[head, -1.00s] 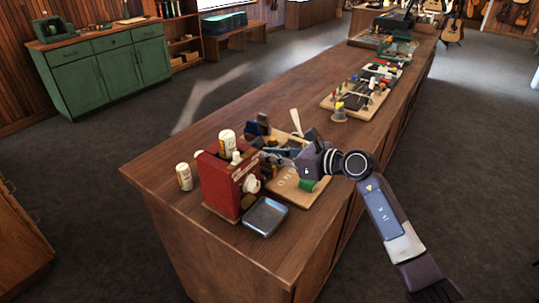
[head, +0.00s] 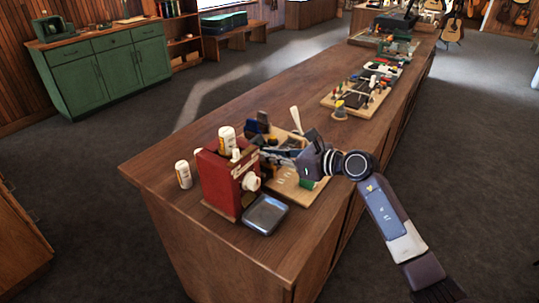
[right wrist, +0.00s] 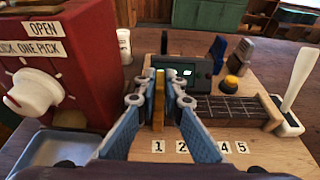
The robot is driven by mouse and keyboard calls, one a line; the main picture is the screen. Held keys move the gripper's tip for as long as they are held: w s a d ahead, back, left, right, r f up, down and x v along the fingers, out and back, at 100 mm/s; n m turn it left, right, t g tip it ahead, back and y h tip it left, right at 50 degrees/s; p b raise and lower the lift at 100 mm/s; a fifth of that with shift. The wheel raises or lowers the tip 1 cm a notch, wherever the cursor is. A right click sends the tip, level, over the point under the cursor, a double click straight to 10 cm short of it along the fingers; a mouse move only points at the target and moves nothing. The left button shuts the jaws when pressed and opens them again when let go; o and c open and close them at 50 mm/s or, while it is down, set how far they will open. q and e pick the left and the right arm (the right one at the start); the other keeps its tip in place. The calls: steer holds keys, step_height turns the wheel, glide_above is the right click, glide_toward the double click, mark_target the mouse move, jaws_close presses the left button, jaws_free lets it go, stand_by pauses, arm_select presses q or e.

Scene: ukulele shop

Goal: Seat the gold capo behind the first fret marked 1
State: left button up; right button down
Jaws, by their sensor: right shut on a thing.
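The gold capo (right wrist: 159,98) stands upright between the fingertips of my right gripper (right wrist: 160,92) in the right wrist view. That gripper (head: 306,165) is shut on it, over the wooden board (head: 290,187) at the counter's near end. The dark fretboard (right wrist: 232,108) with metal frets lies to the right of the capo. Labels 1 (right wrist: 158,146), 2, 4 and 5 run along the board's near edge; a finger covers the place between 2 and 4. The capo lines up roughly with label 1. The fingers hide whether it touches the neck. My left gripper is not in view.
A red box (head: 222,185) with a white knob stands left of the board, a grey tray (head: 265,214) before it. White bottles (head: 184,175) stand nearby. A white upright piece (right wrist: 300,85) and a yellow-topped knob (right wrist: 237,62) are right of my gripper.

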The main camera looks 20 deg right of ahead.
steer(key=shift+f, duration=0.15)
steer(key=c, duration=2.3)
jaws_free()
steer(key=shift+p+v, duration=0.3)
steer(key=shift+v, duration=5.25)
